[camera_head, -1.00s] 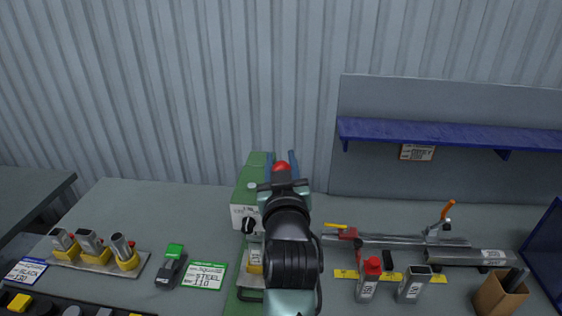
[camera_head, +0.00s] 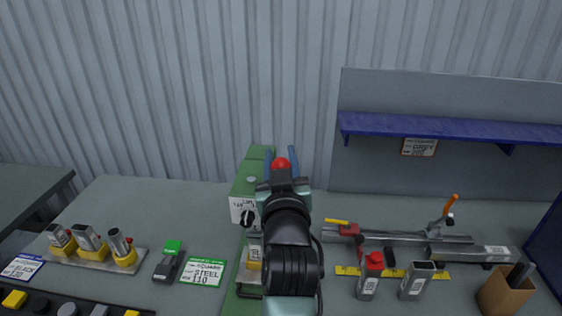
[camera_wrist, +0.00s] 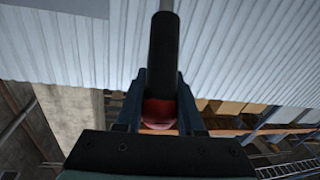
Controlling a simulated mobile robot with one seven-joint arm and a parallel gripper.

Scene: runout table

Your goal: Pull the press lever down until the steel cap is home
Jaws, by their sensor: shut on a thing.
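The green press (camera_head: 247,185) stands on the bench, partly behind my arm. Its lever has a red ball end (camera_head: 281,165) and a black grip (camera_wrist: 162,55). My gripper (camera_head: 281,153) is shut on the lever, with the red ball between its two blue fingers. In the wrist view the black grip runs up and away from between the fingers, and the red ball (camera_wrist: 159,114) sits low between them. A yellow nest (camera_head: 254,253) shows low in the press, left of my arm. I cannot make out the steel cap; my arm hides part of the press.
Left are a tray (camera_head: 68,262) with tubes in yellow holders, a green-and-black tool (camera_head: 168,262) and a STEEL 110 card (camera_head: 203,271). Right are a red-capped bottle (camera_head: 369,278), a clamp rail (camera_head: 400,238), a square tube (camera_head: 417,281) and a brown box (camera_head: 505,292). A blue shelf (camera_head: 440,127) hangs behind.

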